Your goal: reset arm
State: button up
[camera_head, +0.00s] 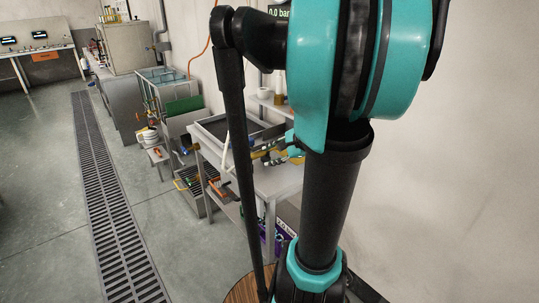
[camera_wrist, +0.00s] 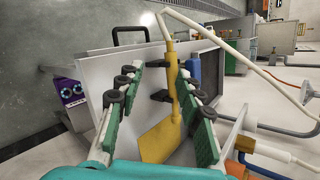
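My gripper (camera_wrist: 162,72) is open in the wrist view, its two green-padded fingers spread apart with black rollers on them. Between and beyond the fingers lies a yellow flat-bladed tool (camera_wrist: 160,142) with a long yellow handle, at the end of a white hose. I see no finger touching it. In the head view my gripper (camera_head: 268,155) is small and partly hidden behind my teal and black arm, over the grey work table (camera_head: 283,180). Whether it touches anything there is unclear.
A grey tray (camera_head: 214,125) stands on the table. A purple box (camera_wrist: 70,92) is at left in the wrist view. A wall (camera_head: 470,170) is close at right. A floor drain grate (camera_head: 104,195) runs along open floor at left. Benches and cabinets (camera_head: 130,47) stand farther back.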

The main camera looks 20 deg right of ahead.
dwell(0.3)
jog(key=s+a+f+n+g+h, duration=0.2)
jog(key=s+f+n+h, duration=0.1)
jog(key=s+f+n, duration=0.3)
jog(key=s+a+f+n+g+h, duration=0.2)
jog(key=s+a+f+n+h, duration=0.1)
jog(key=s+f+n, duration=0.4)
jog(key=s+n, duration=0.2)
jog(key=n, duration=0.1)
jog(key=shift+s+f, duration=0.15)
jog(key=shift+s, duration=0.1)
